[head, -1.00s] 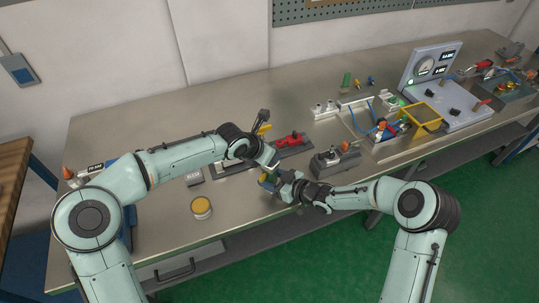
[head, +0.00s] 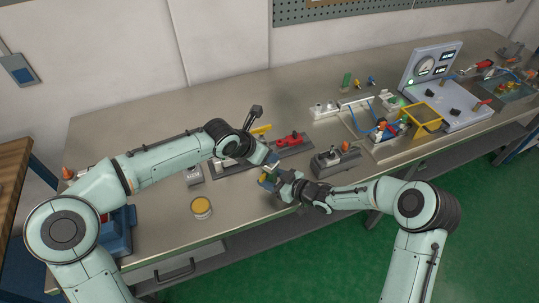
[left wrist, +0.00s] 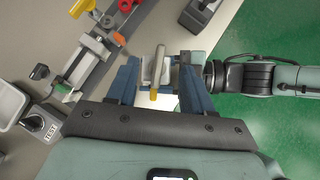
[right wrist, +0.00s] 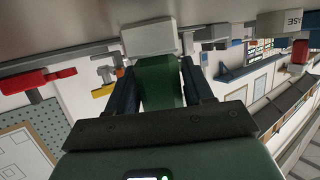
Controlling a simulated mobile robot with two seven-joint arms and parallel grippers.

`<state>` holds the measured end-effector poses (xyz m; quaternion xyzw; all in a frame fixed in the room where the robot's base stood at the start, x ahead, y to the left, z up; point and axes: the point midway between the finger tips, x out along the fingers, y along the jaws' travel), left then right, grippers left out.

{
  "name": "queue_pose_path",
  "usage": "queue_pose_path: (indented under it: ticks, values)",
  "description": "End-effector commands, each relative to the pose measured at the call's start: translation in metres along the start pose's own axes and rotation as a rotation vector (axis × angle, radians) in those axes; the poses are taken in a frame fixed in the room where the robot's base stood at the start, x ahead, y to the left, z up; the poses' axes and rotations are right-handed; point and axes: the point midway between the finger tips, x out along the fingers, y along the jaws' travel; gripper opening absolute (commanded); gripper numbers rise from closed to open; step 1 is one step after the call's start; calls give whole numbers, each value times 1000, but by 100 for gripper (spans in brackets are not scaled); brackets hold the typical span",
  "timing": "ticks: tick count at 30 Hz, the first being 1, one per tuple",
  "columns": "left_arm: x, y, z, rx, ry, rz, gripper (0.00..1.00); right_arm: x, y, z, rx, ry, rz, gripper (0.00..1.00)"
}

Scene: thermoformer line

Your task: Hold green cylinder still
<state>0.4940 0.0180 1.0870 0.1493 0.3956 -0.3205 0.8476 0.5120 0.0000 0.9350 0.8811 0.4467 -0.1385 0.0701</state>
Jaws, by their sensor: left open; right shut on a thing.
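My right gripper (right wrist: 160,82) is shut on a green cylinder (right wrist: 160,85), which fills the space between its fingers in the right wrist view. A pale block (right wrist: 148,38) sits at the far end of the cylinder. In the head view my right gripper (head: 279,183) is at the bench's front edge, and the green cylinder is hidden there. My left gripper (left wrist: 160,75) is open close beside it. A pale rod with a yellow end (left wrist: 157,72) shows between the left fingers; I cannot tell whether they touch it.
A fixture with a red clamp (head: 288,140) lies behind the grippers. A grey block fixture (head: 335,160) stands to the right, and a yellow button (head: 201,206) to the left. A gauge panel (head: 428,66) stands at the far right. The left-back bench top is clear.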

Motion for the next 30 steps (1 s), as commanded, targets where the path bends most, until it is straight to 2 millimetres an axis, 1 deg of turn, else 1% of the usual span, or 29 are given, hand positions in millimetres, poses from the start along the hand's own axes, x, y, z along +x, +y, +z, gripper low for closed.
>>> queue_pose_path:
  ticks: [3,9,15,21,29,30]
  values:
    - [-21,2,-1,-3,2,3,51,0,0,0,-1,1,1,3]
    - [-51,2,-2,-3,3,1,51,0,0,0,-1,1,1,3]
    - [-71,1,-2,-3,4,-1,51,0,0,0,-1,1,1,3]
    - [-80,0,-2,-1,5,-2,51,0,0,0,-1,1,1,3]
    - [-80,-1,-1,0,5,-2,51,0,0,0,-1,0,1,3]
    - [-80,-1,-1,-1,5,-2,38,0,0,0,-1,0,1,3]
